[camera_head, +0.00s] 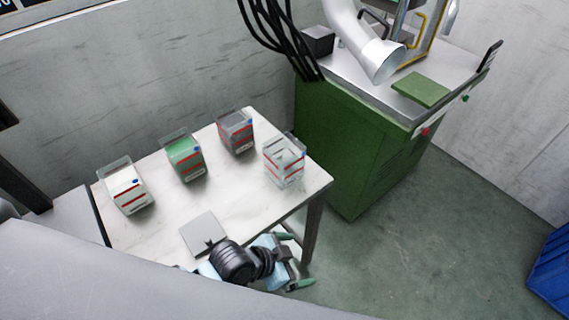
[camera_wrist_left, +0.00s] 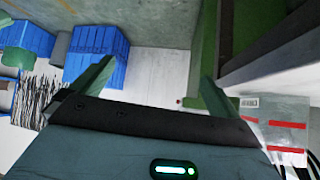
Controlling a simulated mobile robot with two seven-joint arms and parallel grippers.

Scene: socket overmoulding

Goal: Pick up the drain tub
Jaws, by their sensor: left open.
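Several clear-walled tubs with red stripes and labels stand on the white table: one with white contents (camera_head: 128,190), one green (camera_head: 185,157), one grey (camera_head: 236,132) and one that looks nearly empty (camera_head: 284,162). I cannot tell by name which is the drain tub; the nearly empty one at the right is a likely match. My left gripper (camera_head: 296,260) is open and empty at the table's front right edge, nearer the camera than the tubs. In the left wrist view its green fingers stand apart (camera_wrist_left: 155,68), and a red-striped tub (camera_wrist_left: 283,128) shows at the right. My right gripper is not in view.
The table (camera_head: 225,195) has a grey square plate (camera_head: 204,233) near its front. A green machine cabinet (camera_head: 350,150) with a metal top stands behind at right. Blue crates (camera_wrist_left: 98,42) show in the left wrist view. The floor right of the table is clear.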

